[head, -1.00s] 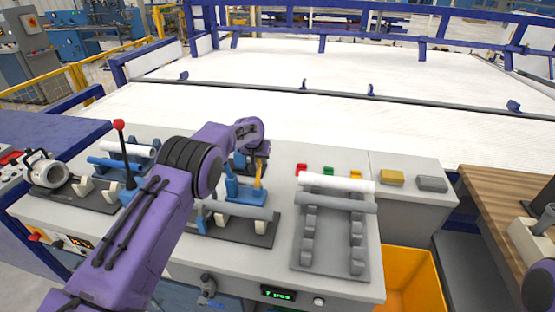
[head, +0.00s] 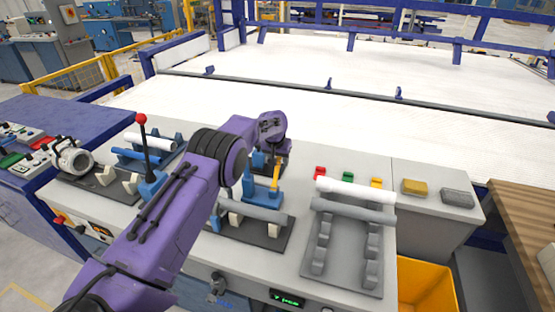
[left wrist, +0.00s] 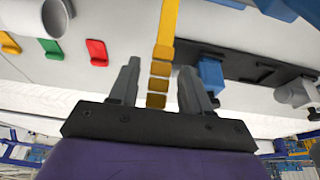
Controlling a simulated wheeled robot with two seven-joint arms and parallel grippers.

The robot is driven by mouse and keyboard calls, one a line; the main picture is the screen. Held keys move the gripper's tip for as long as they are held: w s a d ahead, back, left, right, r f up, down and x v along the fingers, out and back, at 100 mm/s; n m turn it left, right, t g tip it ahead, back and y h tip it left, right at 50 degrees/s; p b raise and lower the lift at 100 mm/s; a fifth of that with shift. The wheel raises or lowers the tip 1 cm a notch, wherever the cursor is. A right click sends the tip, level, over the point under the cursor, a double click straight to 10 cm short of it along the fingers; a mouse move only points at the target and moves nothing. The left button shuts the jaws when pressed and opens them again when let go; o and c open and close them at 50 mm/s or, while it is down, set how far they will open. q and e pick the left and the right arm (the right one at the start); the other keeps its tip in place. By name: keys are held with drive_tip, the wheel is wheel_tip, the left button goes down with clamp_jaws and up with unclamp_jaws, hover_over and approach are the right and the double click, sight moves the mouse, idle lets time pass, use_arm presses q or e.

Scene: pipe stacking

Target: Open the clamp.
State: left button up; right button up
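The middle clamp is blue, with an upright yellow handle (head: 276,177). It stands on a dark base (head: 262,236) on the bench, and a grey pipe (head: 252,209) lies across its front. My left gripper (head: 277,160) is over the handle in the head view, partly hidden by my wrist. In the left wrist view, the fingers of my left gripper (left wrist: 158,80) are apart. The yellow handle (left wrist: 166,30) runs between them with a visible gap on each side. My right gripper is not in view.
A second station with a red-knobbed black lever (head: 143,140) and a blue pipe stands left of my arm. On the right, a grey rack (head: 346,258) carries a white pipe (head: 355,190) and a grey pipe. A yellow bin (head: 425,285) is at the lower right.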

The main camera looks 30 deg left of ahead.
sight(276, 173)
use_arm(q)
drive_tip(key=shift+f, duration=0.1)
drive_tip(key=shift+s+d+r, duration=0.1)
drive_tip(key=shift+r, duration=0.25)
drive_tip(key=b+v, duration=0.2)
drive_tip(key=v, duration=0.7)
drive_tip(key=shift+s+r+b, duration=0.15)
drive_tip(key=shift+r+b, duration=0.2)
drive_tip(key=shift+b, duration=0.05)
